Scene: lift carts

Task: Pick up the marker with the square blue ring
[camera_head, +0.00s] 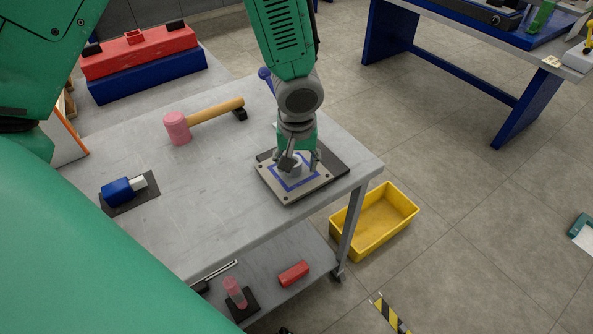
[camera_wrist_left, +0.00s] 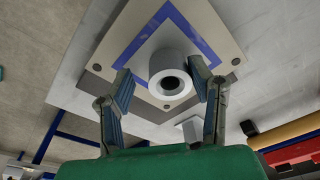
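The marker is a pale square plate (camera_head: 316,192) with a square blue ring (camera_head: 286,184) and a grey upright knob (camera_head: 291,164) in its middle. It lies near the right corner of the cart top, on a darker plate. My left gripper (camera_head: 298,160) is over it, fingers pointing down beside the knob. In the left wrist view the open fingers (camera_wrist_left: 163,85) stand on either side of the hollow grey knob (camera_wrist_left: 171,73), with gaps visible. The blue ring (camera_wrist_left: 193,37) shows around it. My right gripper is not in view.
On the grey cart top (camera_head: 220,200) lie a mallet (camera_head: 178,127) and a blue-and-white tool (camera_head: 118,191) on a dark mat. A red-and-blue toolbox (camera_head: 145,75) sits behind. Red items (camera_head: 293,273) lie on the lower shelf. A yellow bin (camera_head: 375,222) stands on the floor right.

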